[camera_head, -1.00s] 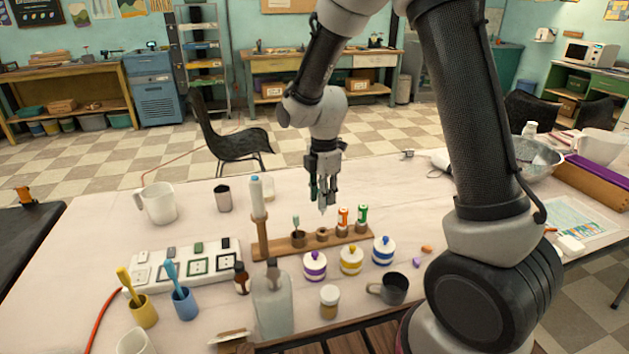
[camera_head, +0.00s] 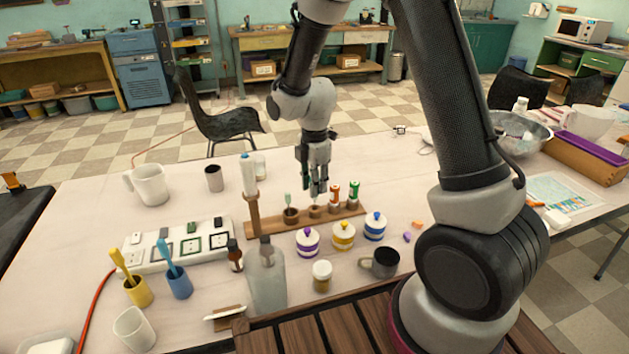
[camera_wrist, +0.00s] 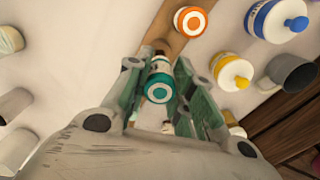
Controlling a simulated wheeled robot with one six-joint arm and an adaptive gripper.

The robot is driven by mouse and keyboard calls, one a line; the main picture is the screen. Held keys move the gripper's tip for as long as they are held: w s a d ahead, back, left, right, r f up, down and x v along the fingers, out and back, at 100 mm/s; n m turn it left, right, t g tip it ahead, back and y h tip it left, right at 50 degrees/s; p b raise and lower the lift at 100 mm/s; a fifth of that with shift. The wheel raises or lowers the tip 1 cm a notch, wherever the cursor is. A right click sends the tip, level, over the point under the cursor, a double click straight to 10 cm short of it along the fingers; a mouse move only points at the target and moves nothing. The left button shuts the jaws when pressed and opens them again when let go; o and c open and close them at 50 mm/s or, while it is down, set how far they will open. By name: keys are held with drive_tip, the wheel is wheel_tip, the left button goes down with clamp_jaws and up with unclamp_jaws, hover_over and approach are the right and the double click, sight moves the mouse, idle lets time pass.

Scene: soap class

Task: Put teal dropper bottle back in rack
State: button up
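The teal dropper bottle (camera_wrist: 158,86) shows between my gripper's fingers in the wrist view, its white-and-teal end towards the camera. My gripper (camera_head: 314,192) points down just above the wooden rack (camera_head: 264,228) in the head view, and its fingers look closed on the bottle. There the fingers mostly hide the bottle. Below the fingertips is a rack hole (camera_head: 315,211). An orange-topped bottle (camera_head: 335,195) and a green-topped bottle (camera_head: 353,192) stand in the rack to its right. A pale green-tipped item (camera_head: 288,199) stands in the hole to its left.
Purple (camera_head: 307,242), yellow (camera_head: 343,235) and blue (camera_head: 375,227) lidded jars stand in front of the rack. A grey mug (camera_head: 380,263), a small jar (camera_head: 322,276) and a clear bottle (camera_head: 267,280) are nearer. The table behind is mostly clear.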

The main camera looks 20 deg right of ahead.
drive_tip(key=shift+f, duration=1.9)
drive_tip(key=o, duration=1)
drive_tip(key=shift+r, duration=4.05)
